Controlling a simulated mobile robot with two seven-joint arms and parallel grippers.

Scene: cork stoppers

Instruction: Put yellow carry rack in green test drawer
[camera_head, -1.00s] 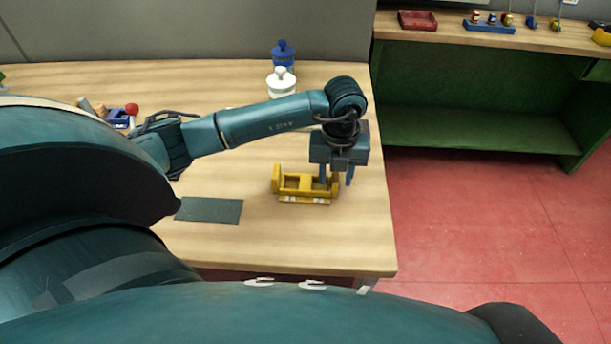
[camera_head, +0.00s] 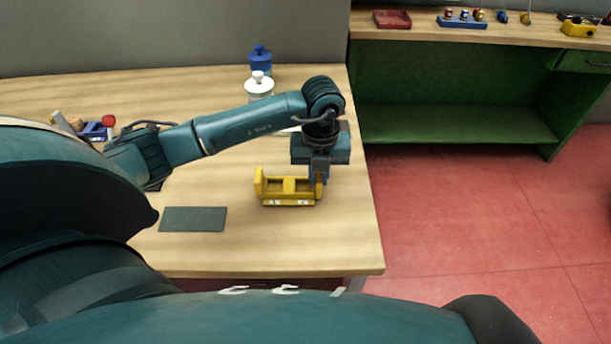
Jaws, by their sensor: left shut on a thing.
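The yellow carry rack (camera_head: 286,197) is upright over the right part of the wooden table, with a raised end on each side. My left gripper (camera_head: 318,181) points down and is shut on the rack's right end. I cannot tell whether the rack touches the table or hangs just above it. My right gripper is not in view.
A dark mat (camera_head: 193,219) lies left of the rack. A white jar (camera_head: 259,87) and a blue jar (camera_head: 260,60) stand behind it. The green bench's top (camera_head: 420,28) holds a red tray (camera_head: 392,19) and a blue rack (camera_head: 462,23). Red floor (camera_head: 460,220) is clear.

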